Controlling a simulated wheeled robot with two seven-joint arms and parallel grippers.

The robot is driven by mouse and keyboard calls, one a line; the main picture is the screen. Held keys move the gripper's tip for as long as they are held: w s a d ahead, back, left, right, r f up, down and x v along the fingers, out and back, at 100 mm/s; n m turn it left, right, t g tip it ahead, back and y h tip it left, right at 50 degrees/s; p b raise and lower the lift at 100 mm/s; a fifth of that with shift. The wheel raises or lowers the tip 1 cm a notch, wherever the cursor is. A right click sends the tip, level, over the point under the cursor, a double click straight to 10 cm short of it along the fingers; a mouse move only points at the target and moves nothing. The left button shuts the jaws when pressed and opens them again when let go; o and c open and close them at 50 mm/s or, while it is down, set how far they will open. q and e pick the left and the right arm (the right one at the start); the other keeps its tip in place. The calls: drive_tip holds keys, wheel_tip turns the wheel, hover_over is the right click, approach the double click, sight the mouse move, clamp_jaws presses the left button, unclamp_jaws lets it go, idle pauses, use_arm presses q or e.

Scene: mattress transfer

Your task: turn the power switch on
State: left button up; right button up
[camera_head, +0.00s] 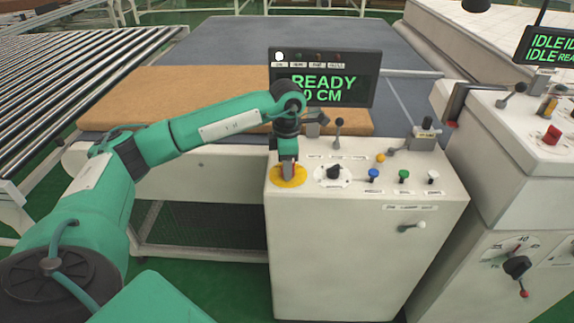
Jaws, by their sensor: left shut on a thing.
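A white control cabinet (340,250) stands in front of me, with a row of controls on its top. At the left end of the top is a yellow disc (276,180) with a switch at its middle, mostly hidden by my gripper. My left gripper (288,174) points down over the disc and is shut on that switch, with a bit of red showing between the fingers. A display (325,88) behind it reads "READY" and "0 CM" in green, the start of the lower line partly covered by my arm. One white lamp on it is lit. My right gripper is not in view.
A black rotary knob (334,172), then blue (373,174), green (404,175) and white (433,177) buttons stand right of the disc. Levers rise behind them. A second cabinet (530,190) stands at right. A brown mattress-like slab (180,95) lies behind; rollers (70,75) are at left.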

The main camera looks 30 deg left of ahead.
use_arm(q)
drive_tip(key=o, duration=1)
drive_tip(key=shift+r, duration=0.1)
drive_tip(key=shift+c, duration=0.2)
drive_tip(key=shift+r, duration=0.1)
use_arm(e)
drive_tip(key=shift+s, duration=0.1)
use_arm(q)
drive_tip(key=shift+w+r, duration=0.1)
drive_tip(key=shift+r, duration=0.25)
wheel_tip(320, 180, up, 13)
drive_tip(key=b, duration=0.1)
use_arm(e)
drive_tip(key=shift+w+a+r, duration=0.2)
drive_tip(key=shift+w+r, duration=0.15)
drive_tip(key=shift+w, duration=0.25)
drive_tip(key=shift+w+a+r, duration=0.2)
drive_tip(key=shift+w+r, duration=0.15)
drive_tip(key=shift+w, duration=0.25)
use_arm(q)
drive_tip(key=shift+f, duration=0.1)
